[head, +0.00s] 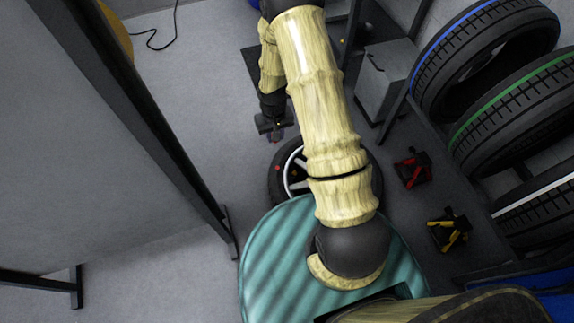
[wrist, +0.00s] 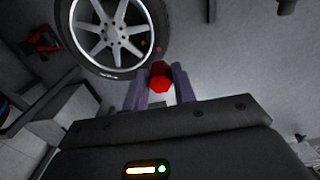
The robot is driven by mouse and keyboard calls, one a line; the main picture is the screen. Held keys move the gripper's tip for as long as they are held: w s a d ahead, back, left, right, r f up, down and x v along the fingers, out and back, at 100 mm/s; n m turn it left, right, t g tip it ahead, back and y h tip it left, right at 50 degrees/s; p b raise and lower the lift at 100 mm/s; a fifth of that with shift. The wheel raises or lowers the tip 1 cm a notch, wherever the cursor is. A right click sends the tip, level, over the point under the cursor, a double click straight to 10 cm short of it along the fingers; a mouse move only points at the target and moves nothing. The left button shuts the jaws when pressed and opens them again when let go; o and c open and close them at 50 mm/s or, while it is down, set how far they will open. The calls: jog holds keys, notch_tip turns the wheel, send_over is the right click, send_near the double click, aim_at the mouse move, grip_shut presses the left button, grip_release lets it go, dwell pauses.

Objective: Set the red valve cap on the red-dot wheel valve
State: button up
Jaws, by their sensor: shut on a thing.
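My gripper (wrist: 159,82) is shut on the red valve cap (wrist: 160,74), which sits between the two fingertips in the wrist view. In the head view my gripper (head: 276,136) hangs beyond the wheel's upper left edge, and the cap is too small to make out clearly. The wheel (wrist: 72,40), a black tyre around a silver spoked rim, lies past the fingertips at upper left in the wrist view. A small red dot (wrist: 158,49) shows near its edge, just beyond the cap and apart from it. In the head view my arm hides much of the wheel (head: 276,185).
A red stand (head: 412,168) and a yellow stand (head: 448,230) are on the floor at right. Tyres with blue (head: 438,58), green (head: 490,120) and white stripes rest at far right. A grey cabinet (head: 385,75) stands behind. Left of the wheel the floor is clear up to a panel (head: 90,150).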

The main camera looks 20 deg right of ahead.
jog(key=shift+a, duration=0.15)
jog(key=shift+f+b, duration=0.3)
jog(key=w+d+f+m+b, duration=0.3)
jog(key=d+f+b, duration=0.1)
jog(key=f+b, duration=1)
jog(key=w+d+f+m+b, duration=0.2)
jog(key=w+d+f+b, duration=0.1)
jog(key=f+b, duration=1.2)
jog(key=w+d+f+m+b, duration=0.3)
jog(key=d+f+b, duration=0.1)
jog(key=f+b, duration=1.1)
jog(key=shift+w+d+m+b, duration=0.2)
jog(key=shift+d+m+b, duration=0.1)
jog(key=shift+b, duration=0.55)
jog(key=shift+d+f, duration=0.1)
jog(key=shift+w, duration=0.1)
